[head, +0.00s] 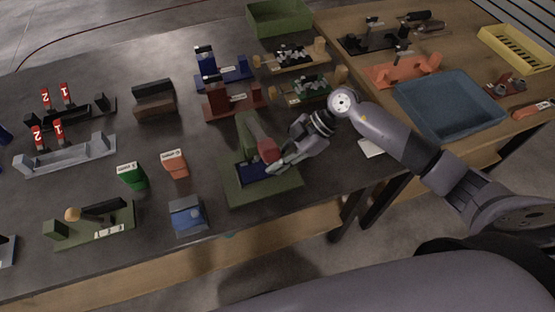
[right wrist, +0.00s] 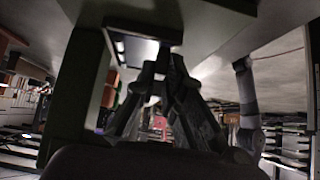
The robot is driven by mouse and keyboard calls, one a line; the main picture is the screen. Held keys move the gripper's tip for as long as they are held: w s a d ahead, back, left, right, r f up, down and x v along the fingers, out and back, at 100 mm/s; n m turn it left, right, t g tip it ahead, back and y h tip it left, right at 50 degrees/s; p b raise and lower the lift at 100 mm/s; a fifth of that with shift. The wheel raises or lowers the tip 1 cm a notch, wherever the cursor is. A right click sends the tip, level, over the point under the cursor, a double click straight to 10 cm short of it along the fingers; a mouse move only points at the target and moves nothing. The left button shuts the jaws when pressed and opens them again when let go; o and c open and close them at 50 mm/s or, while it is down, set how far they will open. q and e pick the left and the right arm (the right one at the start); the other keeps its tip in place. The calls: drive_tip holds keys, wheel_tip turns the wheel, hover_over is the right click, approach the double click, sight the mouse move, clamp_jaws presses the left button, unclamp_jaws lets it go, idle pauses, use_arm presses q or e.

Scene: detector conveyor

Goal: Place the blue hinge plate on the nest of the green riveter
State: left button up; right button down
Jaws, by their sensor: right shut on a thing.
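The green riveter (head: 266,192) stands near the front edge of the dark table, its green arm (head: 247,128) with a red end rising over its base. The dark blue hinge plate (head: 252,169) is at the riveter's nest, under the red end. My right gripper (head: 276,167) reaches in from the right and is shut on the plate's right side. In the right wrist view, the fingers (right wrist: 165,65) meet a dark flat part. The red end and my gripper hide part of the nest, so I cannot tell whether the plate is fully seated. My left gripper is out of view.
A blue-grey block (head: 188,214) stands left of the riveter, with green (head: 131,175) and orange (head: 175,163) labelled blocks behind it. Blue (head: 230,75) and red (head: 234,103) fixtures stand farther back. A blue tray (head: 449,104) lies on the wooden table.

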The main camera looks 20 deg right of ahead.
drive_tip(key=shift+f, duration=0.1)
drive_tip(key=c, duration=1.7)
unclamp_jaws()
drive_tip(key=shift+d+r, duration=0.35)
drive_tip(key=shift+r, duration=0.05)
drive_tip(key=b+v, duration=0.2)
drive_tip(key=v, duration=0.9)
drive_tip(key=shift+r+b, duration=0.1)
drive_tip(key=shift+b, duration=0.25)
drive_tip(key=shift+s, duration=0.1)
